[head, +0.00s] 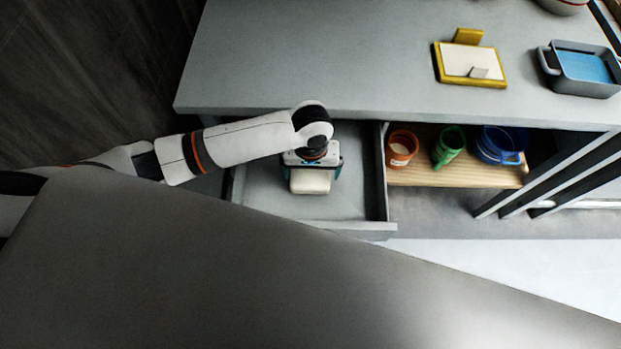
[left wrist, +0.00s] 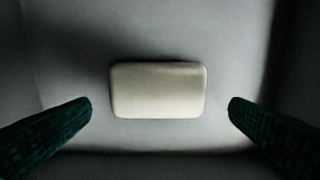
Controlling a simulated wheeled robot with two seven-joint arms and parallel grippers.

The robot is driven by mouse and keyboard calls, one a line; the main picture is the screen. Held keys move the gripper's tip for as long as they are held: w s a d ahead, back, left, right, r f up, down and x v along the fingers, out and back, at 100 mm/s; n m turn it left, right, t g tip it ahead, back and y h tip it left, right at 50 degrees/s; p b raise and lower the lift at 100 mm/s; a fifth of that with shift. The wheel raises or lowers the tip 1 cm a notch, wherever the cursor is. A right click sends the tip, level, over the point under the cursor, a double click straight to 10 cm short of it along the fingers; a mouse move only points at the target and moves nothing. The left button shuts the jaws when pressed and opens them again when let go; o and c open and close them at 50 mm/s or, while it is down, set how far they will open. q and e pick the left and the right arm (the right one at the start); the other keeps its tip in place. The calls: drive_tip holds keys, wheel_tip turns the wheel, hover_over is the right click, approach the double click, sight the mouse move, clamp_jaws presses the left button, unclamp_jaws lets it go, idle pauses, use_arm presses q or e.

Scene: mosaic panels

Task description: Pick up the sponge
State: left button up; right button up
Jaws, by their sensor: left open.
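The sponge (head: 310,184) is a pale, cream-white block with rounded corners. It lies flat on the floor of the open grey drawer (head: 358,200). In the left wrist view the sponge (left wrist: 159,90) is near the middle of the picture, with its long side running across. My left gripper (head: 312,173) is over the drawer, above the sponge. Its two dark green fingers (left wrist: 160,108) are open, one on each side of the sponge, with a clear gap to it on both sides. The gripper hides part of the sponge in the head view. My right gripper is not in view.
The drawer's side walls and front edge surround the sponge, beneath the grey countertop (head: 330,60). Right of the drawer, a wooden shelf (head: 440,177) holds orange, green and blue cups. A yellow-framed tray (head: 440,70) and a grey-blue basin (head: 585,90) stand on the countertop.

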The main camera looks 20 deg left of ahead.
sight(310, 178)
use_arm(q)
drive_tip(key=f, duration=0.5)
drive_tip(key=shift+w+a+f, duration=0.2)
drive_tip(key=shift+w+f, duration=0.05)
drive_tip(key=shift+f, duration=0.1)
drive_tip(key=shift+c, duration=0.2)
drive_tip(key=c, duration=0.6)
drive_tip(key=shift+c, duration=0.2)
wheel_tip(310, 178, up, 10)
drive_tip(key=shift+r, duration=0.1)
